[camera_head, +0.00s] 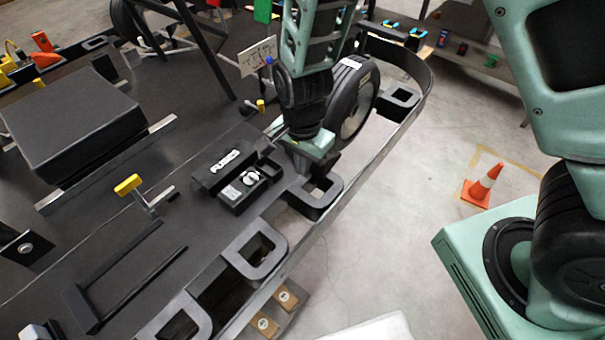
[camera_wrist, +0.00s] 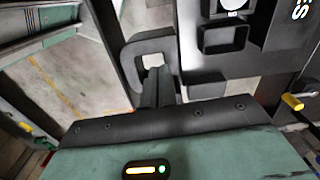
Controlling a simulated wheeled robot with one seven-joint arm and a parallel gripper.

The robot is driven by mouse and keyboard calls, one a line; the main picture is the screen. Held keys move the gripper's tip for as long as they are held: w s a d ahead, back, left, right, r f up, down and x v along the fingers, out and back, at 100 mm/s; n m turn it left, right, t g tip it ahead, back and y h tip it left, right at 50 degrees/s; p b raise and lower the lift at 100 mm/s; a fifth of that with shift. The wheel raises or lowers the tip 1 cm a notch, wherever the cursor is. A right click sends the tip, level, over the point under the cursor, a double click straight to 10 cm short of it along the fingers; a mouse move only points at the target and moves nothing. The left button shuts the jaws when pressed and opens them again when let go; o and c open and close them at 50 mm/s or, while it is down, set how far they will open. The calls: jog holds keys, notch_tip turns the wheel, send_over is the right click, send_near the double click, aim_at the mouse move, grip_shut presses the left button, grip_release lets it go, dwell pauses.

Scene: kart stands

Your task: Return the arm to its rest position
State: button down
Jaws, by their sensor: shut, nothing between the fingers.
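My arm reaches down over the kart in the head view, and my gripper shows at its lower end (camera_head: 292,160), partly hidden by the wrist. In the wrist view the two dark fingers (camera_wrist: 157,78) are together, with nothing between them. The gripper is beside the black fuse box (camera_head: 238,180), which is marked FUSES and has a round white-topped part in its open compartment. The fuse box also shows at the upper right of the wrist view (camera_wrist: 222,38), apart from the fingers.
A black wheel (camera_head: 352,98) stands close behind my gripper. The kart's curved side rail (camera_head: 325,212) with square loops runs along the right. A yellow-handled lever (camera_head: 128,184) rises from the kart floor.

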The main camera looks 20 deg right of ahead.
jog(key=shift+r, duration=2.15)
jog(key=shift+r, duration=0.1)
jog(key=s+d+r+n, duration=0.1)
jog(key=s+r+n, duration=1.1)
jog(key=s+n, duration=0.5)
jog(key=shift+s+r+n+y, duration=0.3)
jog(key=shift+r+n, duration=0.1)
jog(key=shift+n, duration=0.2)
